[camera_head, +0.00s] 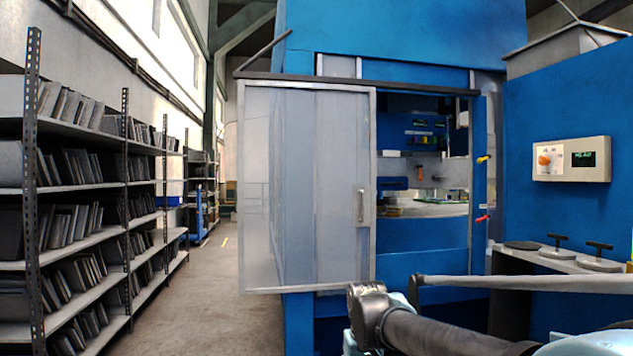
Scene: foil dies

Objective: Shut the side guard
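The side guard (290,190) is a tall, partly see-through sliding panel in a pale metal frame, hanging under a dark top rail (420,89). It stands to the left of the opening in the blue press (420,35), so the opening (425,165) is uncovered on its right. A vertical metal handle (361,206) is near the guard's right edge. Parts of my arm show at the lower right, in front of and below the opening. I cannot make out my gripper in this view, and nothing is seen touching the handle.
Shelving (85,190) packed with dark plates lines the left side, with a clear floor aisle (210,270) beside it. At right are a control box (571,159) with an orange knob and a bench (575,263) with black-handled round tools. Yellow and red levers sit by the opening's right edge.

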